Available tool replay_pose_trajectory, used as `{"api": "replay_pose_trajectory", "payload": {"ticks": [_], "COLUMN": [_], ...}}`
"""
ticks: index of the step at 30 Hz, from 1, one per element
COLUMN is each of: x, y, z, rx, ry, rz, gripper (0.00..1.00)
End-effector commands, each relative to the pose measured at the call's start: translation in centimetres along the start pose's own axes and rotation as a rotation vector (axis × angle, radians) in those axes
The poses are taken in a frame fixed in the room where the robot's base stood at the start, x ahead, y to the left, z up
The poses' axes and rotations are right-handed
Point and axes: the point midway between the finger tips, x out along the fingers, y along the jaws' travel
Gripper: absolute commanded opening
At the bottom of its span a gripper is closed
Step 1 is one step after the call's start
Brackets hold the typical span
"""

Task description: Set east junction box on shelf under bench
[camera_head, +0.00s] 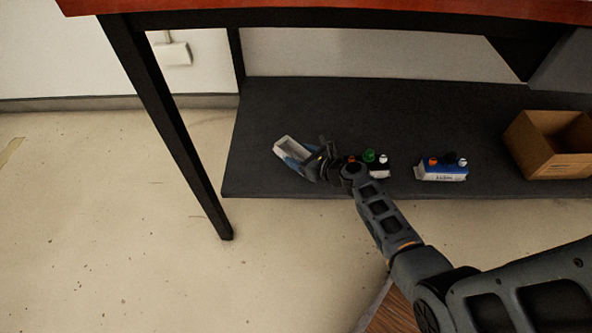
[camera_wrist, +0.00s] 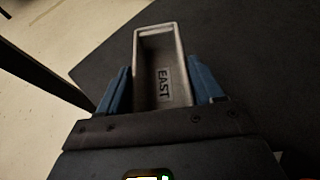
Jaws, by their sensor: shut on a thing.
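The east junction box (camera_head: 288,147) is a small pale grey open box. In the wrist view the box (camera_wrist: 161,62) shows the word EAST on its inside. My gripper (camera_head: 298,158) is shut on it, with a blue finger on each side in the wrist view (camera_wrist: 163,88). The box is over the left part of the dark shelf (camera_head: 265,105) under the bench (camera_head: 330,18). I cannot tell whether the box touches the shelf.
Right of my gripper, a small box with coloured knobs (camera_head: 380,168) is partly hidden by my arm. A similar blue and white box (camera_head: 443,172) stands further right. A cardboard box (camera_head: 541,152) is at the shelf's right. A bench leg (camera_head: 170,120) stands at the left.

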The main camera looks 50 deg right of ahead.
Motion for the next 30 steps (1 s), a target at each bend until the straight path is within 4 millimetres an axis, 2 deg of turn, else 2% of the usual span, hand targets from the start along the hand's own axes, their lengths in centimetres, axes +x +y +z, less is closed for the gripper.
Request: {"api": "replay_pose_trajectory", "payload": {"ticks": [3, 8, 16, 28, 29, 30], "x": [1.0, 1.3, 2.6, 2.7, 2.7, 2.7], "y": [0.8, 1.1, 1.1, 1.1, 1.1, 1.1], "z": [-0.5, -0.9, -4.1, -4.4, -4.4, -4.3], "rx": [0.001, 0.002, 0.001, 0.001, 0.001, 0.001], "ry": [-0.001, 0.000, 0.000, 0.000, 0.000, 0.000], "rz": [0.000, -0.001, -0.001, -0.001, -0.001, -0.001], "gripper": [0.28, 0.28, 0.28, 0.28, 0.67, 0.71]}}
